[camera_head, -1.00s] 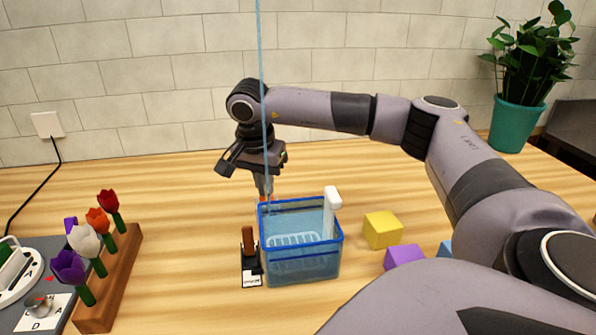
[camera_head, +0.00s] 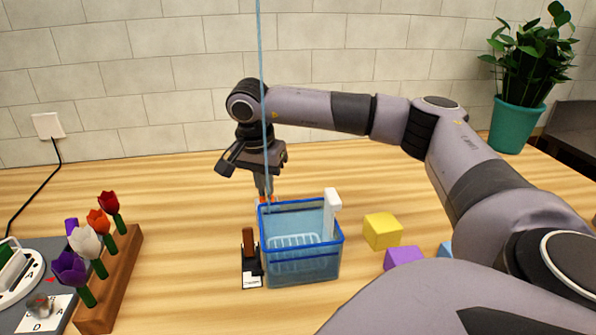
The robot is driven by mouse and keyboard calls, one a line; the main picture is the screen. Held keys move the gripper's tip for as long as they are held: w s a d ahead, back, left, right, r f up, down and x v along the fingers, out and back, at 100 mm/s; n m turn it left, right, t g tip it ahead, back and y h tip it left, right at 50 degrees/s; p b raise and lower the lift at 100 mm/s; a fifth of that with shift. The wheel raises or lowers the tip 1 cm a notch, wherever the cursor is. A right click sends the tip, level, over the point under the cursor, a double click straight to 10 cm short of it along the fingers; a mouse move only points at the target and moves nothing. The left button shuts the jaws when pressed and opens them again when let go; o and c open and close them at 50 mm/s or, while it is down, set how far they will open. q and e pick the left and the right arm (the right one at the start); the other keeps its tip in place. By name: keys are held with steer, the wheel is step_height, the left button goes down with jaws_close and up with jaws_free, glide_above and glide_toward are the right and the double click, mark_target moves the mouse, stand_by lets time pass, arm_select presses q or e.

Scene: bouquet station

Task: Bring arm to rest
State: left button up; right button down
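My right arm comes in from the right and reaches across the table. Its gripper (camera_head: 264,188) points down just behind the back left edge of the blue transparent basket (camera_head: 303,262). The fingertips are small and partly hidden behind the basket rim, so I cannot tell whether they are open or shut. A small orange-red patch shows by the fingertips. My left arm and gripper are not in view.
A wooden rack (camera_head: 115,285) holds several tulips at left. A brown-handled item (camera_head: 249,243) stands beside the basket. Yellow (camera_head: 382,231) and purple (camera_head: 403,258) blocks lie to its right. A potted plant (camera_head: 517,122) stands at back right.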

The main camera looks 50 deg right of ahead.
step_height(320, 180, up, 4)
steer(key=p, duration=0.3)
steer(key=shift+f, duration=0.2)
